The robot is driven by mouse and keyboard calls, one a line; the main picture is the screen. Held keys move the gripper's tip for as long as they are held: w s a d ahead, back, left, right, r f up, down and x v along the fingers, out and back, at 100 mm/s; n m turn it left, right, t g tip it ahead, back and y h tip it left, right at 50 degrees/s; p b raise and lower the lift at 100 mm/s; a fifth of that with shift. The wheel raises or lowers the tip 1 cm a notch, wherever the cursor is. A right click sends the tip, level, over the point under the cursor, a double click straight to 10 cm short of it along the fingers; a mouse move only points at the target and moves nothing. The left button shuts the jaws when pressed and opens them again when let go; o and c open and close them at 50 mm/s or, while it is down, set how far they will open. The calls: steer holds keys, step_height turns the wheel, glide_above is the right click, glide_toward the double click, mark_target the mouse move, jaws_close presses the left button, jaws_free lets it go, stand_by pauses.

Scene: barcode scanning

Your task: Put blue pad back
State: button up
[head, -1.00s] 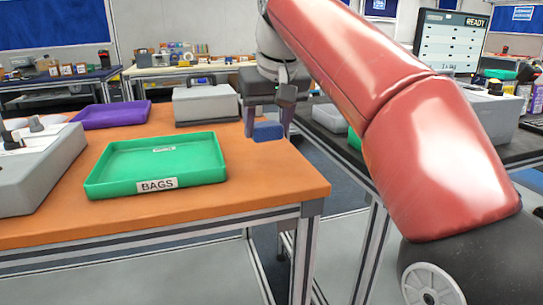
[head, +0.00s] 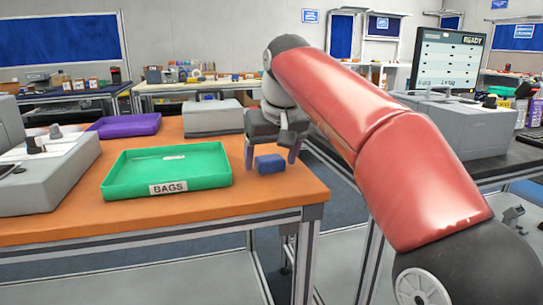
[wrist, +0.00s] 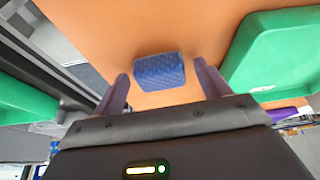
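The blue pad (head: 270,164) is a small block that appears to rest on the orange table, near its right edge and just right of the green BAGS tray (head: 198,181). My gripper (head: 271,162) is above it, pointing down, with one finger on each side. In the wrist view the pad (wrist: 159,71) shows a textured face between and beyond the fingertips. The fingers (wrist: 162,84) are spread, with a narrow gap on each side of the pad, so my gripper looks open. The green tray (wrist: 240,75) is at the right there.
A purple tray (head: 130,125) and a light grey box (head: 213,118) stand farther back on the table. A grey machine (head: 47,175) is at the left. A black table with a READY monitor (head: 448,62) is at the right, across a gap. Orange surface (head: 290,190) is bare near the front corner.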

steer(key=shift+f+b, duration=0.1)
steer(key=shift+b, duration=0.2)
steer(key=a+p+v, duration=0.1)
steer(key=v, duration=0.7)
steer(key=shift+d, duration=0.4)
